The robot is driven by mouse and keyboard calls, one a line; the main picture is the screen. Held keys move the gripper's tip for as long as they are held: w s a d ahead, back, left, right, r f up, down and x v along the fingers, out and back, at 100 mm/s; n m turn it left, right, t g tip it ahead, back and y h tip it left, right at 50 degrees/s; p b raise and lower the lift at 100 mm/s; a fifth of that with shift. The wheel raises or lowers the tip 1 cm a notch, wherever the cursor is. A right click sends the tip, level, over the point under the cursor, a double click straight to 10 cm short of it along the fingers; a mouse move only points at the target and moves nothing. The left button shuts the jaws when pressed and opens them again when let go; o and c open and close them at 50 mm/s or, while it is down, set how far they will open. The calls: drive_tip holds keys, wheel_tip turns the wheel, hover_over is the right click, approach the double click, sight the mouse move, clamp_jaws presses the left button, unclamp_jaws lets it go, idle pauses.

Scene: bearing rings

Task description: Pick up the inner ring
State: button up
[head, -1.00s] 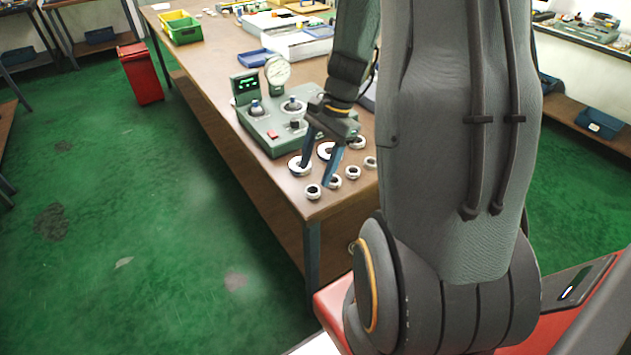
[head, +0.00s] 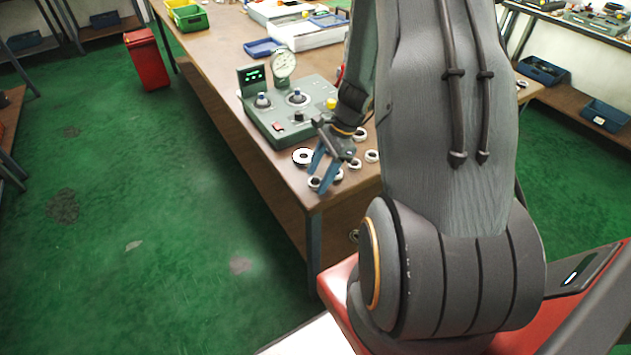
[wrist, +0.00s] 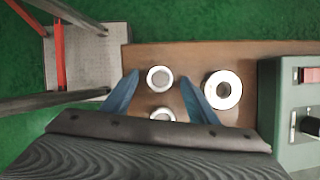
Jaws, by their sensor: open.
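Several small pale metal rings lie flat at the near end of the wooden bench (head: 300,193). I cannot tell which of them is the inner ring. In the wrist view one small ring (wrist: 160,77) lies between the blue fingertips of my gripper (wrist: 158,80), with bare wood between it and each finger. A second small ring (wrist: 162,115) is partly hidden by my gripper body. A larger, wider ring (wrist: 222,90) lies to the right of the right finger. In the head view my gripper (head: 317,184) is open and points down over the small rings, empty.
A green-grey test device (head: 290,118) with a dial gauge (head: 283,64) stands on the bench behind the rings; its edge (wrist: 285,115) is at the right in the wrist view. Blue and green trays lie farther back. A red bin (head: 146,60) stands on the floor.

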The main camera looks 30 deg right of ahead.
drive_tip(key=shift+a+f, duration=0.1)
drive_tip(key=shift+f, duration=0.1)
drive_tip(key=c, duration=1.1)
drive_tip(key=shift+c, duration=0.2)
drive_tip(key=shift+r, duration=0.2)
